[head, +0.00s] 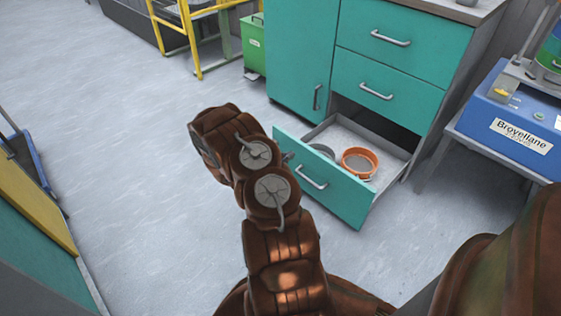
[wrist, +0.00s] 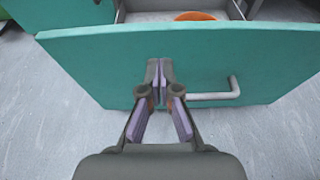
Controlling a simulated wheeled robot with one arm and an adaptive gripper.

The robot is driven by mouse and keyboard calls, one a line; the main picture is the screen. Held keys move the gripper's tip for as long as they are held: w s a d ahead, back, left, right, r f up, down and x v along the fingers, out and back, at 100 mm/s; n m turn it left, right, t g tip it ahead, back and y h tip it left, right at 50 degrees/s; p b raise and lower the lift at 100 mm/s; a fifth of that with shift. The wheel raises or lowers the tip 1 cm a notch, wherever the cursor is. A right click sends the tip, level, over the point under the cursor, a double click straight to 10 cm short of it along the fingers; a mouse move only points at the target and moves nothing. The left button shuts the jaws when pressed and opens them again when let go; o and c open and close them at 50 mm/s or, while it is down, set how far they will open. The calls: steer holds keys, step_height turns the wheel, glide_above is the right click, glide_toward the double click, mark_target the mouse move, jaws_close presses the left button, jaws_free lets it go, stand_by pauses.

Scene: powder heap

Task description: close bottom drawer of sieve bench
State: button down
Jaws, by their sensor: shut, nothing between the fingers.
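The sieve bench (head: 302,52) is a teal cabinet with a stack of drawers on its right. Its bottom drawer (head: 345,202) is pulled well out, with a silver bar handle on the teal front. In the head view my arm hides most of the gripper.
The two drawers above, upper (head: 400,42) and middle (head: 375,88), are closed. A blue machine (head: 500,125) stands on a table at right. A green bin (head: 253,45) and yellow frame (head: 190,35) stand at the back.

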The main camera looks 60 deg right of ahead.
mark_target(303, 147)
steer(key=x, duration=0.2)
steer(key=b+x, duration=0.1)
steer(key=x, duration=0.1)
steer(key=shift+d+r, duration=0.1)
steer(key=shift+r, duration=0.25)
steer(key=shift+s+d+r, duration=0.1)
steer(key=shift+s+d, duration=0.05)
steer(key=shift+d, duration=0.65)
